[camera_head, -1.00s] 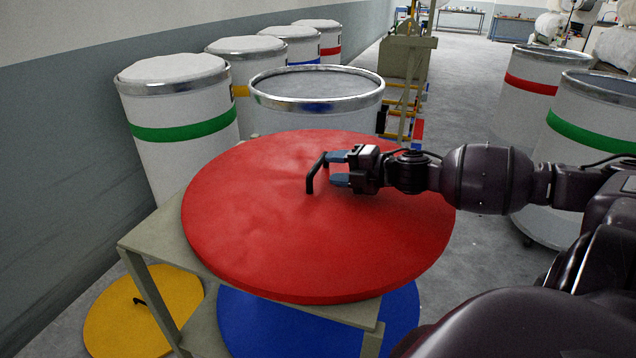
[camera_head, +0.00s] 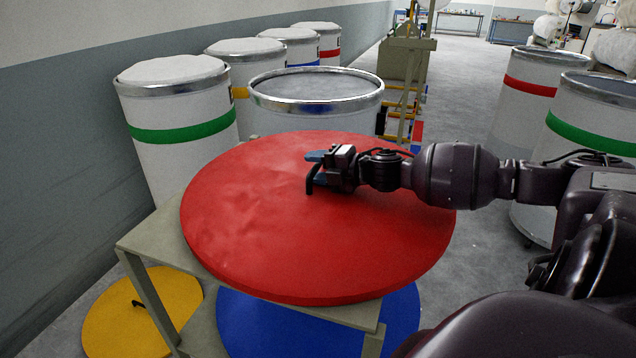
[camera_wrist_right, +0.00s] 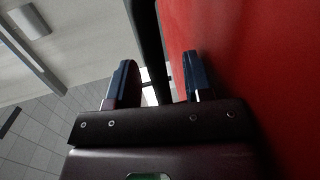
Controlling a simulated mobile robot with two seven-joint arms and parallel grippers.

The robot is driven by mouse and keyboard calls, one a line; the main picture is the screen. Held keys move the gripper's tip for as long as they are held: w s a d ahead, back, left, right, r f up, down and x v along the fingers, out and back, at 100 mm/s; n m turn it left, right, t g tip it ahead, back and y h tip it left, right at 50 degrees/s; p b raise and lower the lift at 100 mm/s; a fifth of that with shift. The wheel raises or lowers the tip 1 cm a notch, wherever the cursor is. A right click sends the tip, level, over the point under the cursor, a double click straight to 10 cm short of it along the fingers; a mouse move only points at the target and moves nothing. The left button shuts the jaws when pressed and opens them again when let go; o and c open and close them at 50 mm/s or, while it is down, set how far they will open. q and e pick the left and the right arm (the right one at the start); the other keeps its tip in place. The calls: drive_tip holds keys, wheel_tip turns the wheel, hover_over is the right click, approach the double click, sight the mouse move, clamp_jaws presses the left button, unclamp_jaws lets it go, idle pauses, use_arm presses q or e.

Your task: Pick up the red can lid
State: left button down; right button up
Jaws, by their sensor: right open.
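The red can lid (camera_head: 270,240) lies flat on top of a grey-green stand (camera_head: 150,240) in the head view. Its black handle (camera_head: 310,185) rises near the lid's middle. My right gripper (camera_head: 313,168) is at the handle with its blue fingers open. In the right wrist view, the dark handle bar (camera_wrist_right: 149,45) runs between the two fingertips of my right gripper (camera_wrist_right: 158,82), and the red lid (camera_wrist_right: 250,70) fills the right side. The gripper hides part of the handle in the head view. My left gripper is not in view.
A yellow lid (camera_head: 140,320) and a blue lid (camera_head: 265,320) lie lower down. An open white can (camera_head: 320,115) stands just behind the red lid. More banded cans (camera_head: 180,110) line the left wall. Others (camera_head: 590,130) stand at the right.

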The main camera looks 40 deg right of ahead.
drive_tip(key=shift+c, duration=0.3)
clamp_jaws()
drive_tip(key=shift+r, duration=0.1)
